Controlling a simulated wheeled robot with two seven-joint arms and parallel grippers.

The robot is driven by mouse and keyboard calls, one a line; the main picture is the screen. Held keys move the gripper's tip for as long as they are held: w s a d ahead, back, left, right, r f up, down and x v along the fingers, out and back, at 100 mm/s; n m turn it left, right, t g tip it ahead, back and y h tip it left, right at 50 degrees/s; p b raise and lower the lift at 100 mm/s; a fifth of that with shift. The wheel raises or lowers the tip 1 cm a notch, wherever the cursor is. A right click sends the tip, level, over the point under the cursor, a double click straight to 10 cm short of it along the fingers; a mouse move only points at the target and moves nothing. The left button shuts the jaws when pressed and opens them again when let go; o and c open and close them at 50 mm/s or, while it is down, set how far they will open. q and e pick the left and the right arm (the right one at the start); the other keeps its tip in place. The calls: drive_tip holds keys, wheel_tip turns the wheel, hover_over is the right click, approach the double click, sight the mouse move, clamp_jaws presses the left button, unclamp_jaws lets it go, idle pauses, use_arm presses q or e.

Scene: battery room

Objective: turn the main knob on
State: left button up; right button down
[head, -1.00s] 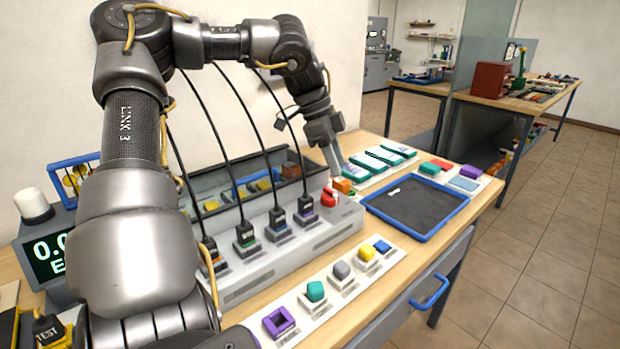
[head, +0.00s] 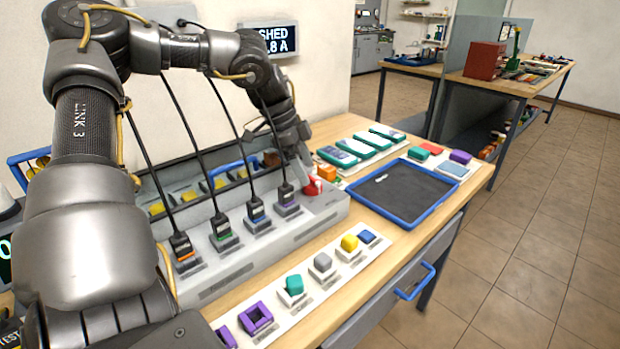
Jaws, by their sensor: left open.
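The red main knob (head: 313,188) sits on top of the right end of the grey charging station (head: 322,214). My left arm reaches over the station from the left. Its gripper (head: 302,172) is open and points down, with its fingertips right at the knob. The fingers partly cover the knob. I cannot tell whether they touch it or which way the knob is turned. My right gripper is not in view.
Several black plugs on cables stand in the station, one with a green band (head: 224,235). A white strip with coloured blocks (head: 294,285) lies in front. A blue-rimmed tray (head: 444,208) and teal-edged packs (head: 361,148) lie to the right. A wall display (head: 279,39) is behind my arm.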

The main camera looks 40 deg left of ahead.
sight(311, 178)
use_arm(q)
drive_tip(key=shift+x, duration=1.25)
drive_tip(key=shift+w+d+f, duration=0.1)
drive_tip(key=shift+d+f, duration=0.1)
drive_tip(key=shift+f, duration=0.45)
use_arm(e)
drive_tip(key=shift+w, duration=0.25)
use_arm(q)
drive_tip(key=shift+c, duration=0.4)
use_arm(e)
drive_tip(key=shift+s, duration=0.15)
use_arm(q)
drive_tip(key=c, duration=0.9)
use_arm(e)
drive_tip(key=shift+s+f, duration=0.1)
